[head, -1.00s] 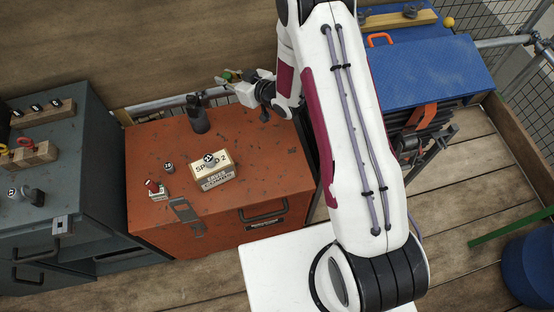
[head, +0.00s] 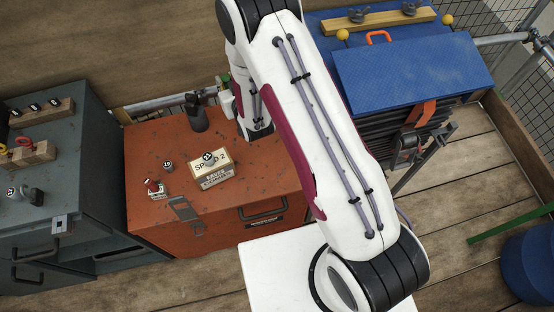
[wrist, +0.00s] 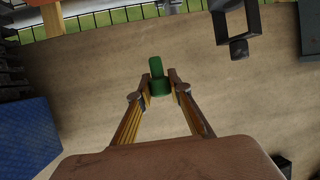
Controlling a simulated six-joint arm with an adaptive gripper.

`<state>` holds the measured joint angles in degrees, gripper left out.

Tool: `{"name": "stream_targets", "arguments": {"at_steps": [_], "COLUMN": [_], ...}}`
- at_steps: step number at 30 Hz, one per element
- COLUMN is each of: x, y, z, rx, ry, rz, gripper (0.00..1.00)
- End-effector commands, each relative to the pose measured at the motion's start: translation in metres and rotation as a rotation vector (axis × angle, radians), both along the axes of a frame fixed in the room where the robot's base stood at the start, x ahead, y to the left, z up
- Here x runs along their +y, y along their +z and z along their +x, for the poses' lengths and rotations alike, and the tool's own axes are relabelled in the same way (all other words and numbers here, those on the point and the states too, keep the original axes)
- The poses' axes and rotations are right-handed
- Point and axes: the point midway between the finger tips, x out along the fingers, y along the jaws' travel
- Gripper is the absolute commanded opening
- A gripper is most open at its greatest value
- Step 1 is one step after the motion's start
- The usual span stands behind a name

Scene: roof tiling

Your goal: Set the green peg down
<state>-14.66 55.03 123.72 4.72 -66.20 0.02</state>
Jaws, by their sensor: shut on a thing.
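The green peg (wrist: 157,77) shows in the wrist view between the two fingertips of my gripper (wrist: 159,88). My gripper is shut on it, and the peg sticks out past the tips. Behind the peg in that view is a broad tan-brown surface; I cannot tell how far off it is. In the head view my arm hides most of the gripper and the peg.
An orange chest (head: 150,165) carries a sign block (head: 211,168), a dark post (head: 197,119) and small pieces. A grey cabinet (head: 85,190) stands left of it. A blue-topped case (head: 415,70) stands right of my arm, with a wooden rail (head: 385,20) behind it.

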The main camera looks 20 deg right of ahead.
Motion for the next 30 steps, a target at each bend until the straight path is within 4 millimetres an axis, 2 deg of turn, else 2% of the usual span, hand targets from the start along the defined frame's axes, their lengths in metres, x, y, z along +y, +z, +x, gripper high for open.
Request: {"name": "stream_targets", "arguments": {"at_steps": [17,30], "x": [-0.018,-0.044], "y": [-0.009,-0.011], "z": [-0.039,-0.087], "rx": [0.000,-0.001], "ry": [-0.290,-0.529], "rz": [0.001,0.001], "gripper": [0.08,0.08]}}
